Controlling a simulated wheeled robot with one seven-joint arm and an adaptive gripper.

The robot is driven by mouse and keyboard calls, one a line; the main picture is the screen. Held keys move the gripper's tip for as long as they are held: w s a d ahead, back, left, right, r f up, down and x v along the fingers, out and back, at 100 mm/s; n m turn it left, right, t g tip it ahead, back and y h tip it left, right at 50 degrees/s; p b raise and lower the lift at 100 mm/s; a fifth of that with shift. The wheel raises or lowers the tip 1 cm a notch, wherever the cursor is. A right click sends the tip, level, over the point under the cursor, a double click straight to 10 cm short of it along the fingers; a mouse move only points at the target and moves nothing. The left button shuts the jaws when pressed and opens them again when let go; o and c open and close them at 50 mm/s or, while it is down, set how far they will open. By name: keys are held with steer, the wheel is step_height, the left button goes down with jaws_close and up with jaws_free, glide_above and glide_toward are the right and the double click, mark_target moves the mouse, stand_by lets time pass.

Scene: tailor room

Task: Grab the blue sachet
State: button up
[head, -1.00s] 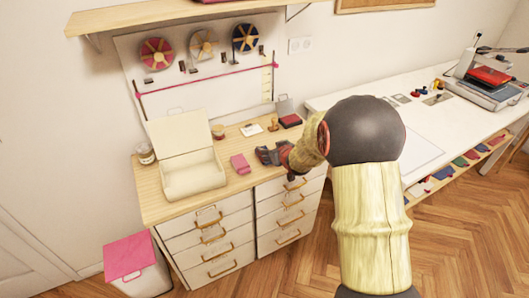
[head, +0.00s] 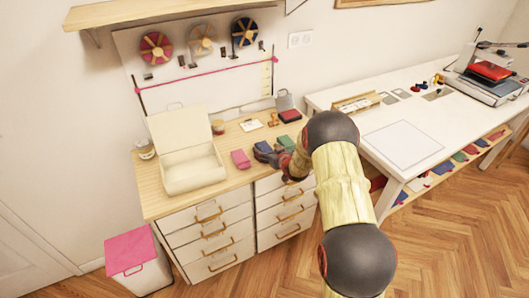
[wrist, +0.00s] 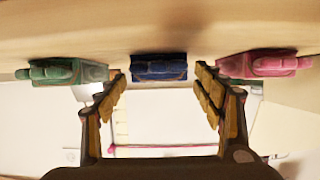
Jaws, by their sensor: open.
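The blue sachet (wrist: 160,67) lies on the wooden top between a green sachet (wrist: 65,72) and a pink sachet (wrist: 265,64) in the wrist view. My gripper (wrist: 161,82) is open, with one finger toward each side of the blue sachet. Its fingertips are close to the sachet; I cannot tell whether they touch it. In the head view my gripper (head: 268,155) is low over the drawer cabinet's front edge and hides most of the blue sachet. The pink sachet (head: 240,159) is to its left and the green sachet (head: 288,142) to its right.
An open cream box (head: 190,175) stands left of the pink sachet on the wooden top (head: 155,200). A white table (head: 375,150) stands to the right, with a press (head: 490,75).

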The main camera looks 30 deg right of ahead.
steer(key=shift+w+f, duration=0.15)
steer(key=shift+w, duration=0.35)
steer(key=shift+c, duration=0.4)
steer(key=c, duration=1.1)
steer(key=shift+c, duration=0.3)
